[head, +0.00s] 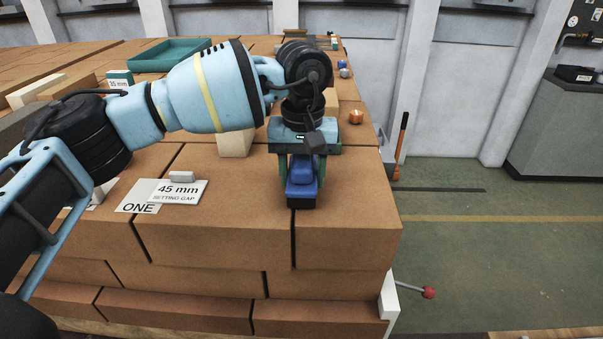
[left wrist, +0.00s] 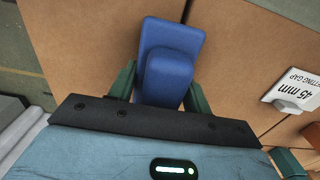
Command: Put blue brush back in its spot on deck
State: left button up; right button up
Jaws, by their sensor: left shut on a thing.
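The blue brush (head: 301,190) is between the fingers of my left gripper (head: 301,176), which is shut on it. In the head view the brush is at the front of the brick deck (head: 230,200), with a dark lower part at its near end. In the left wrist view the blue brush (left wrist: 168,60) sits between the green fingertips (left wrist: 155,85), over the brick surface. I cannot tell whether its underside touches the bricks. My right gripper does not show.
A "45 mm setting gap" card (head: 179,191) and a "ONE" label (head: 138,207) lie left of the brush. A pale block (head: 235,143) stands behind, and a copper-coloured piece (head: 356,116) at back right. A green tray (head: 170,55) is farther back. The deck's right edge is close.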

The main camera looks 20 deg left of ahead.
aim_at(302, 157)
pick_arm(q)
jog(key=shift+a+f, duration=0.1)
jog(key=shift+f, duration=0.15)
jog(key=shift+f, duration=0.15)
jog(key=o, duration=0.9)
notch_tip(302, 157, up, 12)
jog(key=shift+r+b, duration=0.15)
jog(key=shift+b, duration=0.2)
